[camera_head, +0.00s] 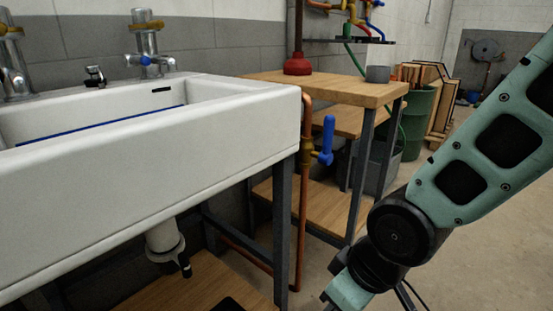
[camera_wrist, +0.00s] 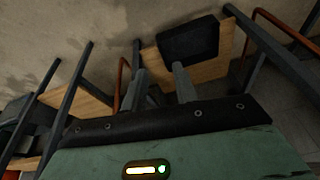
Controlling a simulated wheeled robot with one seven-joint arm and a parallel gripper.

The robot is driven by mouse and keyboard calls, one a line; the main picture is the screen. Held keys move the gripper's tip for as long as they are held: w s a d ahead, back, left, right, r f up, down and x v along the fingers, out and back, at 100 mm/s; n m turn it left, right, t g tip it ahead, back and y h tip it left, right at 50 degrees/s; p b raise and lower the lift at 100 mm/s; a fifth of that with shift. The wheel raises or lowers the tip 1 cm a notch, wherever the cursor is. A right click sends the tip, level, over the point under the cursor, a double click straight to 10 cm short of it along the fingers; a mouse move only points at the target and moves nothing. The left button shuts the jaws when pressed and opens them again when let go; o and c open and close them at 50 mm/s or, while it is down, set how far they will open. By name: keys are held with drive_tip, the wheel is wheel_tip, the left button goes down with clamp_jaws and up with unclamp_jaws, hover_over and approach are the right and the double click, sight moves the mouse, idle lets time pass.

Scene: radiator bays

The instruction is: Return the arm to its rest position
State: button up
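My teal arm (camera_head: 470,165) reaches down across the right of the head view, in front of the wooden bench and to the right of the sink. Its far end runs off the bottom edge, so my gripper is out of sight there. In the wrist view my gripper (camera_wrist: 160,72) shows two grey fingers apart, with nothing held between them. Beyond the fingers lie a wooden shelf board (camera_wrist: 210,72) and a dark box (camera_wrist: 188,40) on it.
A white sink (camera_head: 150,150) stands at left on dark legs. A blue-handled valve (camera_head: 327,140) on a copper pipe (camera_head: 304,200) sits by its corner. The wooden bench (camera_head: 335,85) bears a red plunger (camera_head: 298,64). A green barrel (camera_head: 418,120) stands behind; floor at right is clear.

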drive_tip(key=s+d+r+g+h+p, duration=0.25)
drive_tip(key=s+d+r, duration=0.25)
drive_tip(key=s+r, duration=0.45)
wheel_tip(320, 180, up, 37)
drive_tip(key=p, duration=3.7)
drive_tip(key=shift+w+a+f+m, duration=0.15)
drive_tip(key=shift+w+a+m, duration=0.15)
drive_tip(key=shift+w+m, duration=0.1)
drive_tip(key=shift+y, duration=0.25)
drive_tip(key=c, duration=0.5)
clamp_jaws()
